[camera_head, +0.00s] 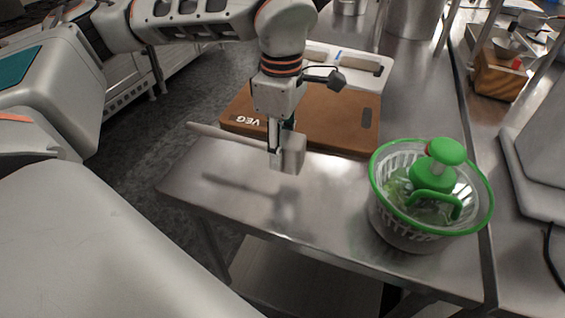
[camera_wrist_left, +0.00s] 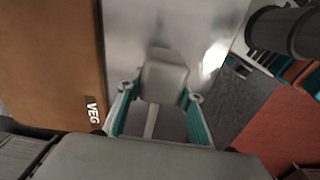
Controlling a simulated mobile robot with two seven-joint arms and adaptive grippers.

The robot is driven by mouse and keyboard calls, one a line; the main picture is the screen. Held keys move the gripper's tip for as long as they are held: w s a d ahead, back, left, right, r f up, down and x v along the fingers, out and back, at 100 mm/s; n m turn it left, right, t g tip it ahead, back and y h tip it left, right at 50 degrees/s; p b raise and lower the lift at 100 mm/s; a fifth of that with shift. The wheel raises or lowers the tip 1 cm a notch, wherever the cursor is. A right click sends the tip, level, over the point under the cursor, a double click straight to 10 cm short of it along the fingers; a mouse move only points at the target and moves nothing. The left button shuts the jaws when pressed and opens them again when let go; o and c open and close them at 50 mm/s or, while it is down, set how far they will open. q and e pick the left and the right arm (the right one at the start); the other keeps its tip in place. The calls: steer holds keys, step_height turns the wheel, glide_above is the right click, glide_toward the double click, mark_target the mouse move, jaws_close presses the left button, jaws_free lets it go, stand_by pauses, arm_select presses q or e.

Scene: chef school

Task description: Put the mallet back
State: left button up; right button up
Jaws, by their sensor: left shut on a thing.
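My left gripper (camera_head: 280,148) is shut on a pale grey mallet (camera_head: 293,152) and holds it above the steel table (camera_head: 215,185). The mallet's handle points left in the head view, and a shadow lies on the table below it. In the left wrist view the mallet's blocky head (camera_wrist_left: 165,82) sits between the teal-edged fingers of my left gripper (camera_wrist_left: 158,108), with the handle running down from it. My right gripper is not in view.
A brown cutting board marked VEG (camera_head: 335,122) lies just behind the mallet. A white tray (camera_head: 368,58) with utensils is farther back. A green-rimmed salad spinner (camera_head: 405,222) stands at the table's right. The steel at front left is clear.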

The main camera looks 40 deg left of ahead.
arm_select(q)
steer(key=shift+f+b, duration=0.3)
steer(key=shift+f, duration=2)
steer(key=o, duration=1.4)
step_height(320, 180, up, 12)
steer(key=shift+r+p, duration=0.2)
steer(key=shift+p, duration=0.6)
